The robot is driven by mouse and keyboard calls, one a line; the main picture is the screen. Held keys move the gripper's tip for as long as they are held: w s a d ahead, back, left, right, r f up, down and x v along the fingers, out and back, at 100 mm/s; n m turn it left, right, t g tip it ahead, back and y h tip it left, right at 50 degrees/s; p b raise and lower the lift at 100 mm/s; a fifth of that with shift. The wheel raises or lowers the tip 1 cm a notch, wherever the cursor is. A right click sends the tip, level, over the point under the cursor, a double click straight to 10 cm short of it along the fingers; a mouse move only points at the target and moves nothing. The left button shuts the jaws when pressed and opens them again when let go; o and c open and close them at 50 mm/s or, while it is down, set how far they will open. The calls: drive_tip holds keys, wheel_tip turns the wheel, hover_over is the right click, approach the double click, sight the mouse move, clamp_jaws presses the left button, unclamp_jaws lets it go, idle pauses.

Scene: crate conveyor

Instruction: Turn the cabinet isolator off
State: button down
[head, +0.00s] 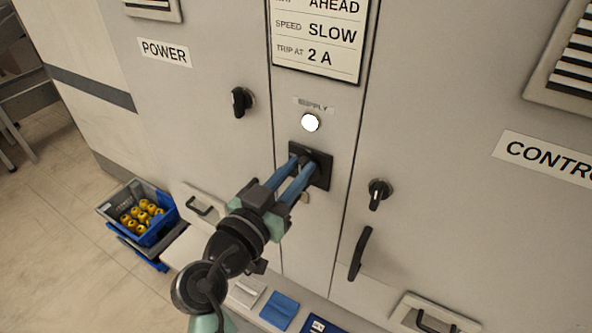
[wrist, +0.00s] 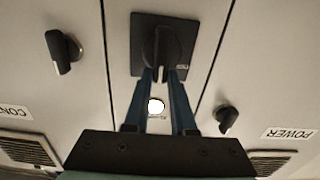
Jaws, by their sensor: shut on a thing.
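The cabinet isolator (head: 325,166) is a black square plate with a rotary handle, on the narrow middle panel below a white lamp (head: 310,122) labelled SUPPLY. The lamp looks lit. My gripper (head: 305,164) reaches it from the lower left, its blue fingers on either side of the handle. In the wrist view, upside down, the black handle (wrist: 161,45) runs up and down the picture on its plate (wrist: 140,30). The fingertips (wrist: 164,76) are shut on its near end. In the head view the fingers hide most of the handle.
Black rotary knobs sit on the POWER door (head: 241,101) and the CONTROL door (head: 379,193). A black door handle (head: 360,253) stands out at lower right. Below are a ledge with a blue item (head: 279,310) and a blue crate (head: 158,231) of yellow things at left.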

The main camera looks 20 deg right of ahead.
drive_tip(key=n, duration=0.3)
drive_tip(key=w+n+b, duration=0.1)
drive_tip(key=n, duration=0.1)
drive_tip(key=a+n+b, duration=0.1)
drive_tip(key=n, duration=0.2)
drive_tip(key=shift+w+f+n, duration=0.15)
drive_tip(key=shift+f+n, duration=0.15)
drive_tip(key=shift+f, duration=0.1)
drive_tip(key=n, duration=0.3)
drive_tip(key=f+n+p, duration=0.1)
drive_tip(key=n, duration=0.1)
drive_tip(key=shift+w+a, duration=0.25)
drive_tip(key=shift+f+n+p, duration=0.2)
drive_tip(key=shift+n+p, duration=0.1)
drive_tip(key=shift+n, duration=0.7)
drive_tip(key=shift+f+n+p, duration=0.15)
drive_tip(key=shift+n+p, duration=0.15)
drive_tip(key=shift+n, duration=0.7)
drive_tip(key=c, duration=0.7)
unclamp_jaws()
drive_tip(key=shift+c, duration=0.2)
